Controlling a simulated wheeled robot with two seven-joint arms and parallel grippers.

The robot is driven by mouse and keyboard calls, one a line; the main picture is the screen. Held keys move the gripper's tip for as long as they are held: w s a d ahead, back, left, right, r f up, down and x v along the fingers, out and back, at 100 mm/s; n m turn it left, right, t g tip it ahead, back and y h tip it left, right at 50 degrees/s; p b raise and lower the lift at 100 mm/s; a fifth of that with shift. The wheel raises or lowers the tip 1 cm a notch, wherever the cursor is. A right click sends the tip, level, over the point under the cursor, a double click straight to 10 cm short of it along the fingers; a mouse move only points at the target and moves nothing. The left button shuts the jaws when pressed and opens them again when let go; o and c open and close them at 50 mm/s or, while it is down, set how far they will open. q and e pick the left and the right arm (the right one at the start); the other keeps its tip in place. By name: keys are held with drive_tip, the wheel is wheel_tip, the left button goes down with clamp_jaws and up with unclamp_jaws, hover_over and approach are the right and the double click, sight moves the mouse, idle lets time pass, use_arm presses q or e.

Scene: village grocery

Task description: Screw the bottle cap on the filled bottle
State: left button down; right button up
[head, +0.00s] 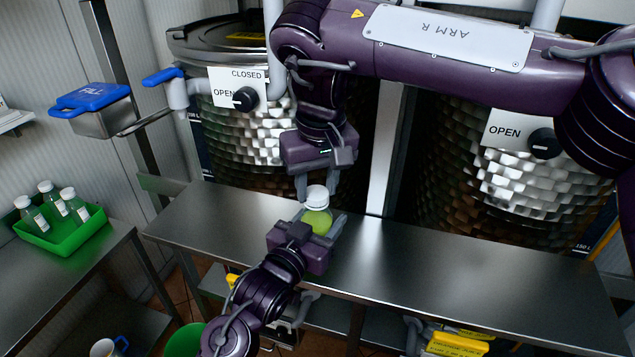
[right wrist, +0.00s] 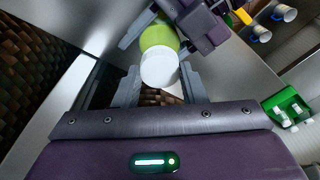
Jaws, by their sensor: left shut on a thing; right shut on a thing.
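The filled bottle (head: 317,221) holds yellow-green liquid and looks upright above the steel shelf in front of the tanks. My left gripper (head: 322,226) comes from below and is shut on its body. The white bottle cap (head: 317,196) sits at the bottle's top. My right gripper (head: 317,187) comes from above and is shut on the cap. In the right wrist view the cap (right wrist: 160,67) lies between my right fingers, with the green bottle body (right wrist: 159,38) just beyond it. Whether the cap is fully seated on the neck cannot be told.
A green crate (head: 60,240) with several capped bottles stands on the left table. Two metal tanks (head: 240,140) with OPEN/CLOSED dials stand behind. The steel shelf (head: 450,270) is clear to the right.

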drive_tip(key=m, duration=0.4)
drive_tip(key=m+h, duration=0.1)
drive_tip(key=m, duration=0.3)
drive_tip(key=shift+w, duration=0.1)
drive_tip(key=o, duration=1)
drive_tip(key=shift+r, duration=2.3)
drive_tip(key=shift+c, duration=0.2)
